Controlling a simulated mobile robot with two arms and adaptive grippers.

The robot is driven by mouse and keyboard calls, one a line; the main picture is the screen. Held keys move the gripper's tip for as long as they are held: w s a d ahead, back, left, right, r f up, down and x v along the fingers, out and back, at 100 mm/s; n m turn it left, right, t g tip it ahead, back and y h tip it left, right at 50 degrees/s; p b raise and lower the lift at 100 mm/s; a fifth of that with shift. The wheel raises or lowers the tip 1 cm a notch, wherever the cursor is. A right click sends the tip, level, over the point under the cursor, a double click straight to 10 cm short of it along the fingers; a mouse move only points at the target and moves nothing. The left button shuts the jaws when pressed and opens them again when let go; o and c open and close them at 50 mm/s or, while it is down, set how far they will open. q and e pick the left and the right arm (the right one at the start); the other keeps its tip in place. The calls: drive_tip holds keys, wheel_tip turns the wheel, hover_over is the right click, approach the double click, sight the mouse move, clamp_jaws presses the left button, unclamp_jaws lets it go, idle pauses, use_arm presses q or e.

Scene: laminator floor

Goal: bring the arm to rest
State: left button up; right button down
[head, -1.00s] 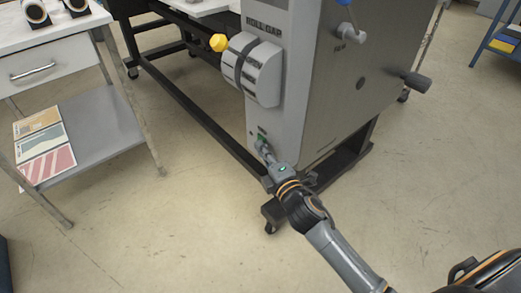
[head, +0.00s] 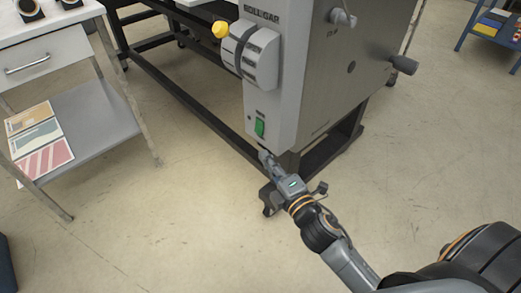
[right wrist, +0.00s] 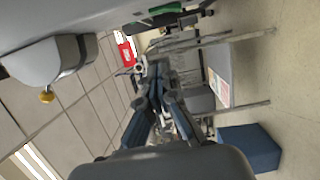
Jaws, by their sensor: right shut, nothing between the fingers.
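My right arm comes in from the lower right of the head view. Its gripper (head: 265,157) is shut and empty, just below the green switch (head: 259,128) on the front of the grey laminator (head: 272,95). A small gap shows between the fingertips and the switch. The fingers of the right gripper (right wrist: 150,70) also show in the right wrist view, close together with nothing held. My left gripper is in neither view.
A black frame rail (head: 190,100) and a foot of the laminator lie close to my right gripper. A white side table (head: 55,60) with a lower shelf stands at left. A blue cart (head: 490,35) is at far right. Open floor lies in front.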

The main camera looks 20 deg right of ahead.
drive_tip(key=shift+s, duration=0.25)
drive_tip(key=shift+d+f, duration=0.1)
idle(0.3)
